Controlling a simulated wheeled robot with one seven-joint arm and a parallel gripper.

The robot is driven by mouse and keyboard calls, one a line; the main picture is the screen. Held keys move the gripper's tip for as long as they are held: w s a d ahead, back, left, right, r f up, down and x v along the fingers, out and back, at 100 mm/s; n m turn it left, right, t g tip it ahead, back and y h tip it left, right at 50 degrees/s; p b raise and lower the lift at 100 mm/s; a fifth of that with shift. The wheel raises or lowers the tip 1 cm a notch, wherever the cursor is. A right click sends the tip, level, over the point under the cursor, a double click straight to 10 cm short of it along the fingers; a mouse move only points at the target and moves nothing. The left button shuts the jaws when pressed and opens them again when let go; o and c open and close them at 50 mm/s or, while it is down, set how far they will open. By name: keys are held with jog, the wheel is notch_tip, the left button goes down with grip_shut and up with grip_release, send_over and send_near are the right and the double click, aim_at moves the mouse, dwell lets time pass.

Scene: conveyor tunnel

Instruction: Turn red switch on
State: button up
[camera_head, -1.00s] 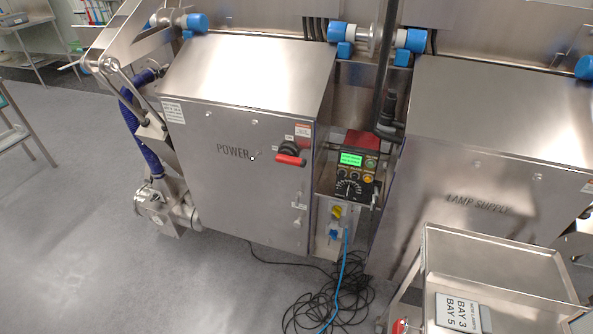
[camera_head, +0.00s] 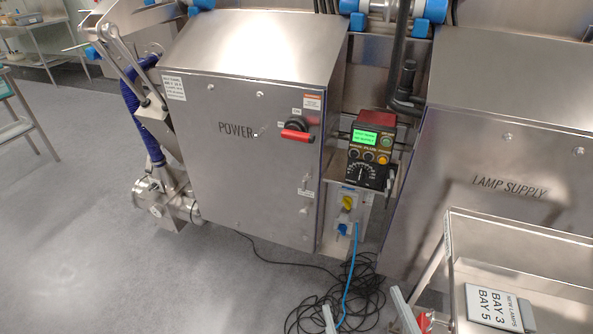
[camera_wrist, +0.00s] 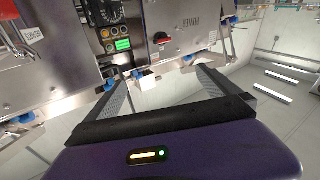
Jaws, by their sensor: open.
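The red switch (camera_head: 296,135) is a red handle on a black round base at the upper right of the steel POWER cabinet's front (camera_head: 235,170). Its handle lies roughly level, and a small label sits above it. It also shows in the wrist view (camera_wrist: 160,38), where the picture looks turned over. My gripper's two grey fingers enter the bottom edge of the head view (camera_head: 366,312), apart from each other and below the switch. In the wrist view the open gripper (camera_wrist: 155,76) has nothing between its fingers, with the cabinet beyond. I see no contact with the switch.
Right of the cabinet is a control box (camera_head: 370,150) with a green screen, above an outlet panel (camera_head: 347,215). Black cables (camera_head: 335,295) lie coiled on the floor. The LAMP SUPPLY cabinet (camera_head: 500,150) and a steel cart (camera_head: 520,225) stand at right. Floor at left is clear.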

jog(key=w+a+f+n+b, duration=0.1)
jog(key=w+a+f+b, duration=0.2)
jog(key=w, duration=0.4)
jog(key=w+a+f+b, duration=0.1)
jog(key=w+a+b, duration=0.2)
jog(key=w+a, duration=0.25)
jog(key=m+g+h+b, duration=0.1)
jog(key=m+h+b, duration=0.85)
jog(key=b, duration=0.35)
send_near(296, 137)
jog(key=w, duration=0.2)
jog(key=shift+n+h, duration=0.35)
jog(key=shift+b+x, duration=0.95)
jog(key=shift+x, duration=2.5)
jog(key=shift+d, duration=0.15)
